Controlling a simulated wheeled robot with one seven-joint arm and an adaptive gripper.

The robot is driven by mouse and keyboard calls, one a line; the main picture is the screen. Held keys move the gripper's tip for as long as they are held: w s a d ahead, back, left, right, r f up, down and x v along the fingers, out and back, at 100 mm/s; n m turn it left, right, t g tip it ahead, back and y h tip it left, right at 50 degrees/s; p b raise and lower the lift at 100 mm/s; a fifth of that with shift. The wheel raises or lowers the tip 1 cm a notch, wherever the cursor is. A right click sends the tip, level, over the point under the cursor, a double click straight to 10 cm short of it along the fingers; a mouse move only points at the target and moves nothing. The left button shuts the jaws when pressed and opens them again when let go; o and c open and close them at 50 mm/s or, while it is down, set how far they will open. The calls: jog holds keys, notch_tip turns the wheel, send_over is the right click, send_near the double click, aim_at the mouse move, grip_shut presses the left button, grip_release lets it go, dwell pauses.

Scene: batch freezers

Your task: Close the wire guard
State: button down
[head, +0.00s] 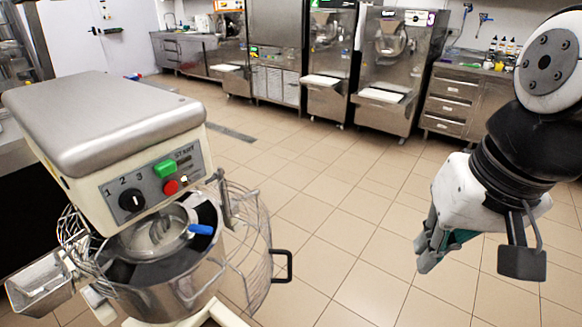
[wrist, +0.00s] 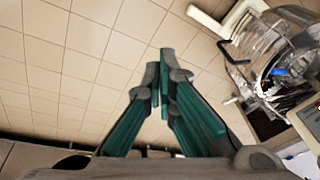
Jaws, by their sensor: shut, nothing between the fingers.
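The wire guard (head: 262,225) is a curved wire cage on the planetary mixer (head: 110,140). It stands swung out to the right of the bowl (head: 170,285), with a black handle (head: 284,266) at its outer edge. The bowl's front is uncovered. In the wrist view the handle (wrist: 234,52) shows at upper right, beside the mixer. My gripper (head: 425,257) hangs at the right of the head view, well apart from the guard and its handle. Its teal-padded fingers (wrist: 163,85) are together and hold nothing.
A metal chute (head: 40,284) juts from the mixer's left side. Steel batch freezers (head: 398,65) and a drawer cabinet (head: 455,100) line the back wall. Open tiled floor (head: 350,215) lies between the mixer and my gripper.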

jog(key=w+a+f+m+g+y+p, duration=0.1)
jog(key=w+a+f+m+g+y, duration=0.2)
jog(key=w+f+m, duration=0.55)
jog(key=w+f+m+g+y+p, duration=0.1)
jog(key=w+f+m+g+y, duration=0.3)
jog(key=w, duration=0.7)
jog(key=t+p, duration=0.1)
jog(key=p, duration=0.1)
send_near(291, 276)
notch_tip(291, 276, down, 3)
jog(key=d, duration=0.2)
jog(key=shift+n+y, duration=0.3)
jog(key=shift+n, duration=0.05)
jog(key=shift+s+a+f+p, duration=0.1)
jog(key=shift+s+a+p, duration=0.1)
jog(key=shift+a, duration=0.55)
jog(key=shift+s+a+f+p, duration=0.1)
jog(key=shift+s+a+p, duration=0.05)
jog(key=shift+a, duration=0.55)
jog(key=shift+s+a+f+p, duration=0.1)
jog(key=shift+s+a+p, duration=0.1)
jog(key=shift+a, duration=0.55)
jog(key=shift+s, duration=0.1)
